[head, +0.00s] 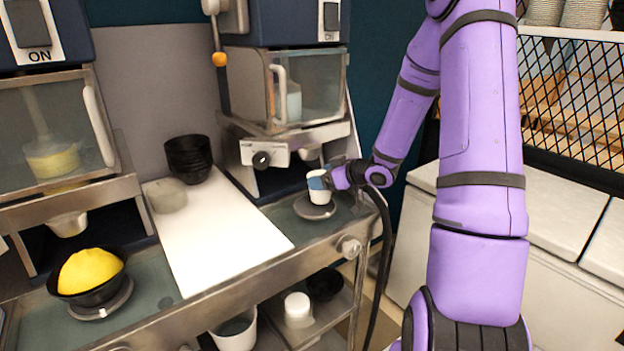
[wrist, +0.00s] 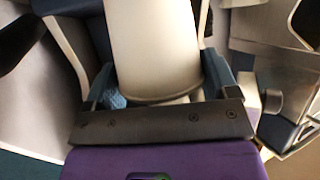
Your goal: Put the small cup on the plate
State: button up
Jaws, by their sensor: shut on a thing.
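The small white cup (head: 319,197) is held upright in my gripper (head: 318,183), above a round grey plate (head: 315,212) on the right part of the counter. I cannot tell whether the cup's base touches the plate. In the wrist view the cup (wrist: 153,45) fills the space between the two blue-grey fingers of my gripper (wrist: 155,75), one on each side of its wall. The plate is not clearly visible in the wrist view.
A white board (head: 215,230) lies to the left, with stacked black bowls (head: 188,157) behind. A black bowl of yellow food (head: 91,272) stands far left. The metal counter edge (head: 240,290) runs in front.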

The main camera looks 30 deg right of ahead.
jog(key=x, duration=0.4)
jog(key=shift+a+r, duration=0.1)
jog(key=shift+r, duration=0.3)
jog(key=shift+f, duration=0.35)
jog(key=shift+f, duration=0.1)
jog(key=o, duration=0.8)
